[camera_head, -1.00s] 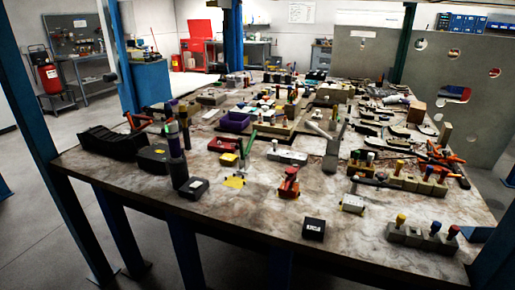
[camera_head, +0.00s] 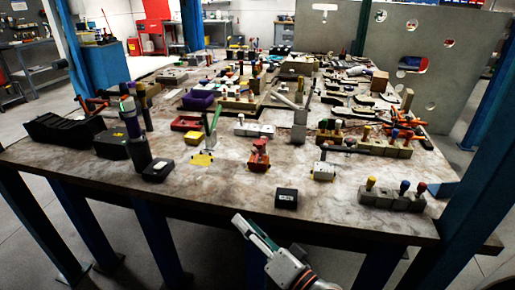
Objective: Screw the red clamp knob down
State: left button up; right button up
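A small red clamp-like fixture (camera_head: 259,156) stands upright near the front middle of the table, by a small yellow patch. A red knob (camera_head: 421,187) also tops a peg on a grey block (camera_head: 392,200) at the right front, beside a blue and a yellow one. I cannot tell which is the clamp knob. My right gripper (camera_head: 240,222) comes in from the bottom, in front of the table's front edge and apart from both. Its fingers are seen edge-on, so its opening is unclear; I see nothing held. My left gripper is not in view.
A black box (camera_head: 287,198) sits near the front edge of the table (camera_head: 225,190). Blue posts flank the table. Bare tabletop lies around the black box.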

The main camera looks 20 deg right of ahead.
aim_at(260, 146)
jog(key=w+d+r+m+t+h, duration=0.65)
jog(key=r+m, duration=0.55)
jog(key=m, duration=0.6)
jog(key=w+d+f+m+g+h, duration=0.1)
jog(key=w+m+g, duration=0.1)
jog(key=m, duration=0.2)
jog(key=w+d+f+m+g+h+b, duration=0.1)
jog(key=w+d+m+g, duration=0.1)
jog(key=w+m, duration=0.1)
jog(key=w+d+m+g+h, duration=0.1)
jog(key=w+m+g, duration=0.1)
jog(key=m, duration=0.3)
jog(key=shift+w+d+f+m+h+b, duration=0.2)
jog(key=shift+w+f+m+h+b, duration=0.15)
jog(key=shift+w, duration=0.4)
jog(key=shift+w+a+f+m+g, duration=0.2)
jog(key=shift+w+f+m+g, duration=0.15)
jog(key=shift+w, duration=0.3)
jog(key=w, duration=0.3)
jog(key=w+d, duration=0.1)
jog(key=w, duration=0.1)
jog(key=shift+w, duration=0.35)
jog(key=shift+w+d+b, duration=0.15)
jog(key=shift+w+b, duration=0.15)
jog(key=shift+w, duration=0.3)
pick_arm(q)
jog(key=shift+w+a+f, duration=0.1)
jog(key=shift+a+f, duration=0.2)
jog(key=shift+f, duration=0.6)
